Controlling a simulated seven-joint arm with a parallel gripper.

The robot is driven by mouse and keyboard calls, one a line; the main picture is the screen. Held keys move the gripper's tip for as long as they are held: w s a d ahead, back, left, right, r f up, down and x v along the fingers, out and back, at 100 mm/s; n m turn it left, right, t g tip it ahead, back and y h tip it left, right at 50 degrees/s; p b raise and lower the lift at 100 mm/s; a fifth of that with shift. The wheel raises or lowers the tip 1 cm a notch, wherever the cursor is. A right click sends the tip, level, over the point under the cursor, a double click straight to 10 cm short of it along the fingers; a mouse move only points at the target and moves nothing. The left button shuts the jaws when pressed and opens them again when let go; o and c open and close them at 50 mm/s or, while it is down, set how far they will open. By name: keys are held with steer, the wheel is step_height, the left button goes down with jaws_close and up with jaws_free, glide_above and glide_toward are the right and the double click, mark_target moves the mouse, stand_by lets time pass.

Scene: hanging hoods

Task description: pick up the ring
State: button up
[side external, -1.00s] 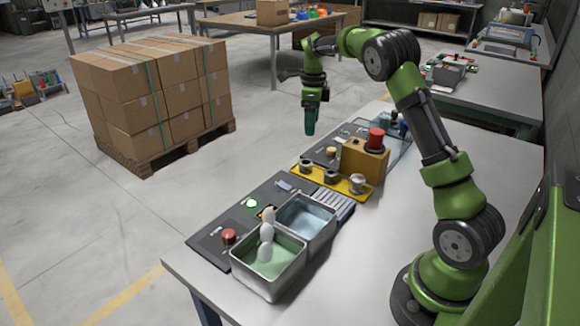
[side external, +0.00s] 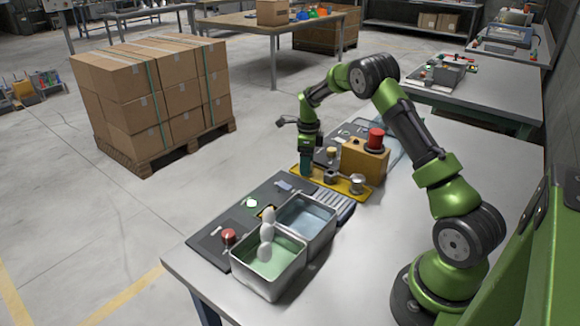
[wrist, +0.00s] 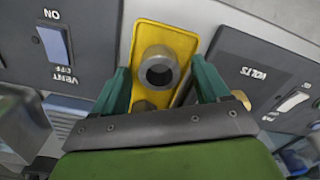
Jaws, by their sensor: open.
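A grey metal ring (wrist: 158,68) with a dark round hole lies on a yellow tray (wrist: 176,36) in the wrist view. My gripper (wrist: 160,72) is open, with one green finger on each side of the ring; I cannot tell whether they touch it. In the side view my gripper (side external: 306,170) points down at the left end of the yellow tray (side external: 344,187) and hides the part there. Two other metal parts show on the tray, a middle one (side external: 330,176) and a right one (side external: 357,183).
A tan box with a red button (side external: 375,140) stands right behind the tray. Two metal bins, one green inside (side external: 268,285) and one blue inside (side external: 318,240), stand nearer the front. Dark switch panels flank the tray.

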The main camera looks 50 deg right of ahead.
steer(key=shift+f, duration=0.1)
steer(key=shift+c, duration=0.2)
steer(key=c, duration=1.1)
